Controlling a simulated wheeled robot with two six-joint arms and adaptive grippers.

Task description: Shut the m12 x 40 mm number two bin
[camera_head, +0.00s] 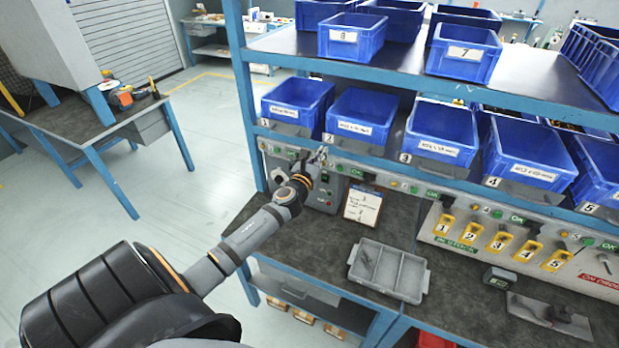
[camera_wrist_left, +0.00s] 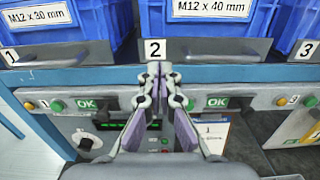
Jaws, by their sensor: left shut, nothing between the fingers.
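The blue M12 x 40 mm bin (camera_head: 362,104) sits on the middle shelf, second from the left, above the number 2 plate. In the left wrist view its labelled front (camera_wrist_left: 215,28) is at the top, with a grey handle lip (camera_wrist_left: 215,50) below the label. I cannot tell how far the bin stands out. My left gripper (camera_head: 322,156) is just below the front of this bin. In the left wrist view the gripper (camera_wrist_left: 158,68) has its fingertips together and empty, just under the number 2 plate (camera_wrist_left: 155,51). My right gripper is not in view.
The M12 x 30 mm bin (camera_head: 297,102) is to the left and bin 3 (camera_head: 441,128) to the right. Below runs a panel with OK lights (camera_wrist_left: 216,101). A clipboard (camera_head: 363,206) and a grey tray (camera_head: 388,270) are on the bench. The floor at left is clear.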

